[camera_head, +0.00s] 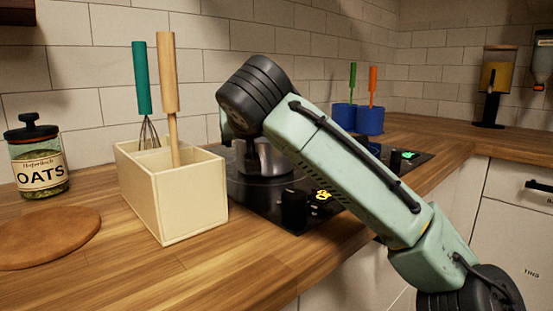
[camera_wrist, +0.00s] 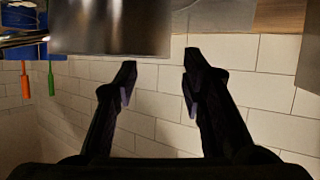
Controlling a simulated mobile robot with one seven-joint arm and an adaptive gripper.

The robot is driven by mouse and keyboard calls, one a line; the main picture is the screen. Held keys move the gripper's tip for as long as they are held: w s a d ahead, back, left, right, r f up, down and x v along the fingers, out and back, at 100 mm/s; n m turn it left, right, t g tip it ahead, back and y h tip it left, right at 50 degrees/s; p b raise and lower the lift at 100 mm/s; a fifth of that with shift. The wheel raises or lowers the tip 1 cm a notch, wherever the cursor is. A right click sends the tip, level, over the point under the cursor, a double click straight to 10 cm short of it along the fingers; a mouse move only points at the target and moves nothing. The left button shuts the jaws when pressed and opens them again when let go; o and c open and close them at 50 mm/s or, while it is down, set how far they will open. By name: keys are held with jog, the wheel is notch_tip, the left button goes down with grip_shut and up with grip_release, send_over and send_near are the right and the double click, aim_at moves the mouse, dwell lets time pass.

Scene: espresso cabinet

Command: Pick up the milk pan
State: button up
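The milk pan (camera_head: 262,163) is a grey metal pot standing on the black hob, partly hidden behind my arm. In the wrist view, which looks upside down, the shiny pan wall (camera_wrist: 110,28) fills the top, left of centre. A thin shiny bar at the left edge may be its handle; I cannot tell. My gripper (camera_wrist: 160,70) is open, with two dark fingers apart and nothing between them but the tiled wall behind. The fingertips appear just below the pan wall in that picture, with no contact visible. In the head view the fingers are hidden behind my wrist.
A cream utensil box (camera_head: 195,207) with a whisk and a wooden-handled tool stands left of the hob (camera_head: 250,195). An oats jar (camera_head: 38,160) and a round board (camera_head: 45,238) are farther left. Blue containers (camera_head: 368,121) with upright handles stand behind the hob.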

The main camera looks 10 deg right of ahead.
aim_at(241, 150)
jog(key=shift+f+x, duration=0.2)
jog(key=shift+x, duration=1.8)
jog(key=shift+s, duration=0.15)
jog(key=shift+a, duration=0.1)
jog(key=shift+c, duration=0.4)
grip_shut()
jog(key=shift+f, duration=0.15)
